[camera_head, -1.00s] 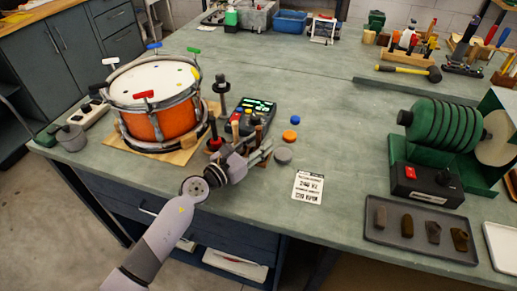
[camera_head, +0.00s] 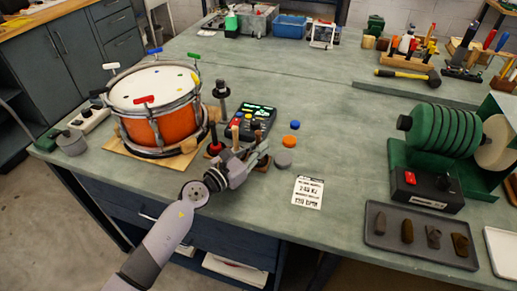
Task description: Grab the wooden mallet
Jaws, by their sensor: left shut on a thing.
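My left gripper (camera_head: 250,158) is low over the front of the bench, at a small tool rack just right of the orange drum. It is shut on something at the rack. An upright wooden handle (camera_head: 235,129) shows right beside the fingers and appears to belong to the wooden mallet; the fingers hide its lower part and the exact grip. A dark-handled tool with a red base (camera_head: 214,146) stands just left of it. My right gripper is not in view.
The orange drum (camera_head: 176,124) stands on a wooden board at left. A button box (camera_head: 257,117), blue, orange and grey discs (camera_head: 283,158) and a white printed card (camera_head: 308,192) lie nearby. A green roller machine (camera_head: 440,130) and a dark tray (camera_head: 378,232) are at right. The bench middle is clear.

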